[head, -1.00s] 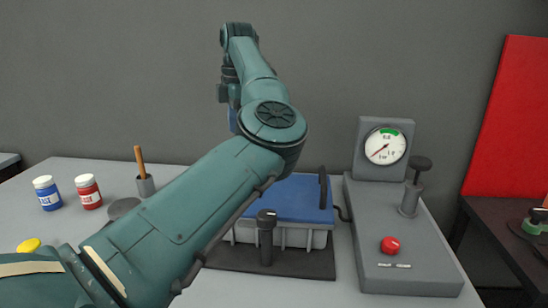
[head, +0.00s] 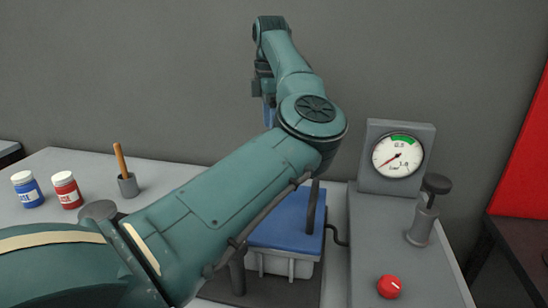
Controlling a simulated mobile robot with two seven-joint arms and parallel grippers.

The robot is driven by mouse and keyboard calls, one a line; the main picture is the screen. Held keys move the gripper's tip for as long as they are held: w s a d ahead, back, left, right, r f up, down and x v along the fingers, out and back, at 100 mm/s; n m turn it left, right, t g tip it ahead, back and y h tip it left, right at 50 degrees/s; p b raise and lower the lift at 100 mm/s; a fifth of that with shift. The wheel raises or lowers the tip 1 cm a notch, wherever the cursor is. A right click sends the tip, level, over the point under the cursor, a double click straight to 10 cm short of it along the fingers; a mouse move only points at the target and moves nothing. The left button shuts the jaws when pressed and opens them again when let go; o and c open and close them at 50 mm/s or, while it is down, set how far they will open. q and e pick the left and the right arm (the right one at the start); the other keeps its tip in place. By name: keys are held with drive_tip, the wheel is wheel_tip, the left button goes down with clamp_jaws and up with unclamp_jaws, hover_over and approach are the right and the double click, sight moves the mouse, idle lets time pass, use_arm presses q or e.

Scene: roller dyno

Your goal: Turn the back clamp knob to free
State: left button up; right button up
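A grey box with a blue lid (head: 284,222) stands on a dark base plate (head: 300,292), partly behind my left arm. A dark upright post (head: 314,207) stands at the right of the lid; I cannot tell whether it belongs to the back clamp. A second dark post (head: 237,272) at the front is mostly covered by my arm, and its top is hidden. My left arm crosses the view from lower left, and its wrist hangs at the top centre. My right gripper is not in view.
A grey console carries a pressure gauge (head: 398,156), a red knob (head: 390,287) and a black-topped post (head: 428,210). Blue (head: 28,189) and red (head: 66,190) jars and a cup with a wooden handle (head: 127,184) stand at left.

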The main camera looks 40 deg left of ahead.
use_arm(q)
wheel_tip(320, 180, down, 10)
drive_tip(key=shift+w, duration=0.1)
idle(0.4)
drive_tip(key=c, duration=1)
